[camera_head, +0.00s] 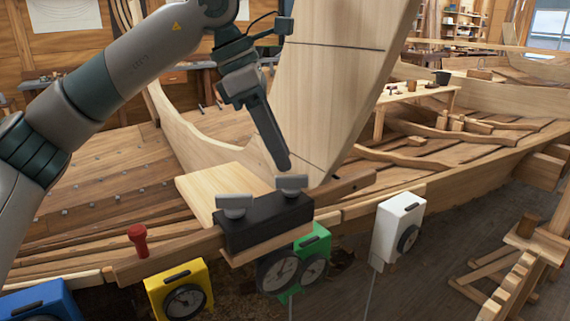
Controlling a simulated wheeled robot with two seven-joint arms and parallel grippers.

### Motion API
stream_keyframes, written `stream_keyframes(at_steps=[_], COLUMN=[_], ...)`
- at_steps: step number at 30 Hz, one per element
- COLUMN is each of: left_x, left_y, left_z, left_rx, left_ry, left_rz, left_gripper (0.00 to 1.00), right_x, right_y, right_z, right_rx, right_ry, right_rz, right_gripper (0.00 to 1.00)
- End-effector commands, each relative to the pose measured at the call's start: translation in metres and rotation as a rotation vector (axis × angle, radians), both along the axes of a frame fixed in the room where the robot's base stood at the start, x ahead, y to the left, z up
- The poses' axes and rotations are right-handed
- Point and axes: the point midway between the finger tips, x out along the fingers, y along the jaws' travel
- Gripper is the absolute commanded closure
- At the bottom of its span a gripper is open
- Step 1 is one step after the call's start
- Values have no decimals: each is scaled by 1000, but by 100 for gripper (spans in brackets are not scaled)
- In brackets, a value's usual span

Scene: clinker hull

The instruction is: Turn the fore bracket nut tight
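A black bracket (262,221) sits on the wooden rail at the hull's edge. The frame does not show which is the fore one. My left gripper (283,165) comes down from above, its fingertips just over the right nut. It appears a little apart from the nut, and nothing shows in it. Its fingers are seen side-on, overlapping, so the gap between them is hidden. My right gripper is out of view.
A tall pale plank (340,80) stands just behind the gripper. Along the rail are a red peg (138,240) and boxes with dials: blue (40,302), yellow (180,287), green (315,250) and white (398,225). A pale board (215,190) lies behind the bracket.

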Motion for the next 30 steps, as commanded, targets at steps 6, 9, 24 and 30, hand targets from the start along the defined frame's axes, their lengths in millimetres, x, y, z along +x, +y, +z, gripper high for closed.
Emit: stream_keyframes(at_steps=[6, 9, 24, 30], left_x=[-1, -1, -4, -4], left_y=[17, 25, 50, 51], left_z=[42, 61, 122, 124], left_rx=[-2, -2, 0, -1], left_ry=[-2, -2, 0, 0], left_rz=[2, 3, 0, 0], left_gripper=[72, 72, 72, 72], right_x=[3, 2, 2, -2], right_y=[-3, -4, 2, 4], right_z=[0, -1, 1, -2], right_rx=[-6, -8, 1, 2], right_ry=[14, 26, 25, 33], right_rz=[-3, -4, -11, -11], right_gripper=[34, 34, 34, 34])
